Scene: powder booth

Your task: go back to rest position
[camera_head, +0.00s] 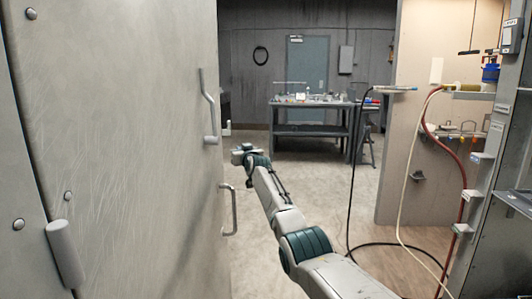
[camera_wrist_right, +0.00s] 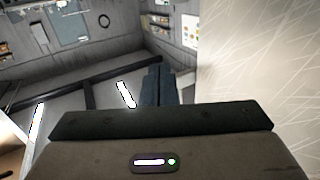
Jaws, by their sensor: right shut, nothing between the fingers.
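My right arm reaches in from the lower right in the head view. Its gripper (camera_head: 238,154) is close to the free edge of the large grey metal door (camera_head: 120,130), near the upper door handle (camera_head: 209,108) and a lower handle (camera_head: 232,210). In the right wrist view the fingers (camera_wrist_right: 159,85) are together with nothing between them. The pale scratched panel (camera_wrist_right: 260,80) fills the right side of that view. My left gripper is not in view.
A workbench (camera_head: 313,103) with small items stands at the back before a blue-grey door (camera_head: 307,62). A partition (camera_head: 410,160) with hoses (camera_head: 400,190) stands at right. A black cable (camera_head: 350,190) runs to the floor. Open floor (camera_head: 320,185) lies between.

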